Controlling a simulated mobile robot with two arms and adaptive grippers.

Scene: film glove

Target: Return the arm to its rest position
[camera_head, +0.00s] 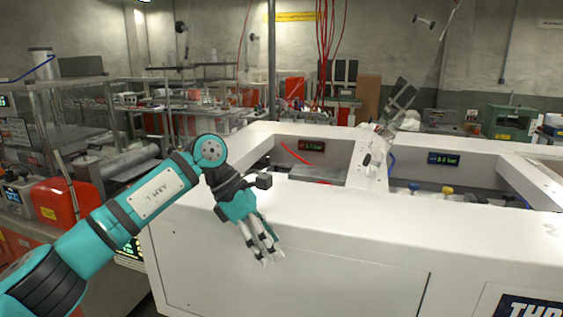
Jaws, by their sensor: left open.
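My left arm (150,195) is teal with black joints and comes in from the lower left. It bends at a raised elbow-like joint, and the wrist hangs downward. My left gripper (268,262) points down in front of the white machine's front face. Its light fingers are open and nothing shows between them. I cannot tell whether the fingertips touch the panel. My right gripper is out of view.
The big white machine (350,222) fills the middle and right, with open wells in its top. A red container (68,203) and metal frames stand at the left. Red cables (325,50) hang behind. Benches with equipment line the back.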

